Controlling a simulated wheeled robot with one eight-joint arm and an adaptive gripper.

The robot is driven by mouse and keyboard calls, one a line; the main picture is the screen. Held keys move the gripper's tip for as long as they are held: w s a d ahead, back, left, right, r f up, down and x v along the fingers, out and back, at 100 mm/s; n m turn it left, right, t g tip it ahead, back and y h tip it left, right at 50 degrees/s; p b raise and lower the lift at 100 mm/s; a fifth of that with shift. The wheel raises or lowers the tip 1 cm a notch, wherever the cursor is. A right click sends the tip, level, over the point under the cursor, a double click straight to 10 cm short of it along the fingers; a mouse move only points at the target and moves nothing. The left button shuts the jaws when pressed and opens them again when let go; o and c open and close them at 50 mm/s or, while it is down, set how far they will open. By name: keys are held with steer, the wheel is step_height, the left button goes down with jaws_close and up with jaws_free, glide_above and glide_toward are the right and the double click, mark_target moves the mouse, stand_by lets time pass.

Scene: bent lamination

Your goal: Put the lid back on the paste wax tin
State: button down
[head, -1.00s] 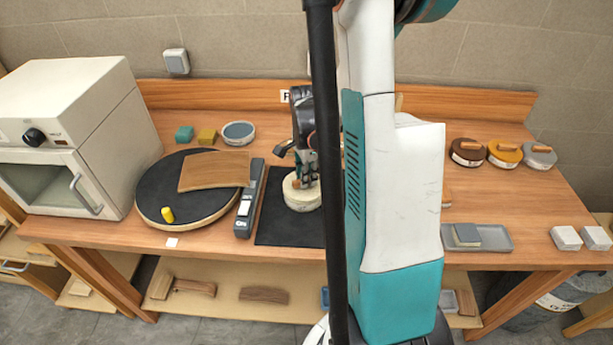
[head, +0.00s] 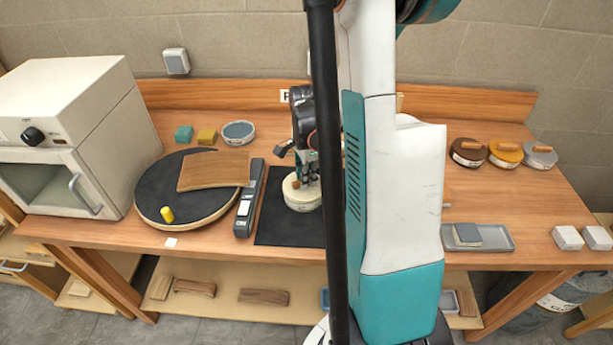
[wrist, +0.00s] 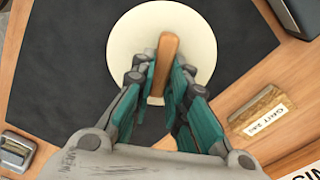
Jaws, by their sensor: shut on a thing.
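A cream round lid (head: 290,187) with a wooden bar handle is over the black mat (head: 277,230) at the middle of the bench. In the wrist view the cream disc (wrist: 122,45) is seen from above, with its wooden handle (wrist: 168,48) across it. My gripper (head: 305,182) is shut on the handle from above; the gripper also shows in the wrist view (wrist: 160,88). A pale rim with faint marking shows under the lid, perhaps the paste wax tin. I cannot tell whether the lid is fully seated.
A black turntable (head: 150,193) with a wooden sheet (head: 215,170) and a grey bar tool (head: 250,198) lie left of the mat. Several handled tins (head: 503,152) and a grey tray (head: 495,238) are at the right. My arm hides the middle.

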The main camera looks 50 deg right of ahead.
stand_by(0.9)
steer(key=c, duration=1)
jaws_free()
steer(key=shift+r, duration=0.1)
steer(key=shift+r+p, duration=2.1)
steer(key=shift+r, duration=1.3)
jaws_close()
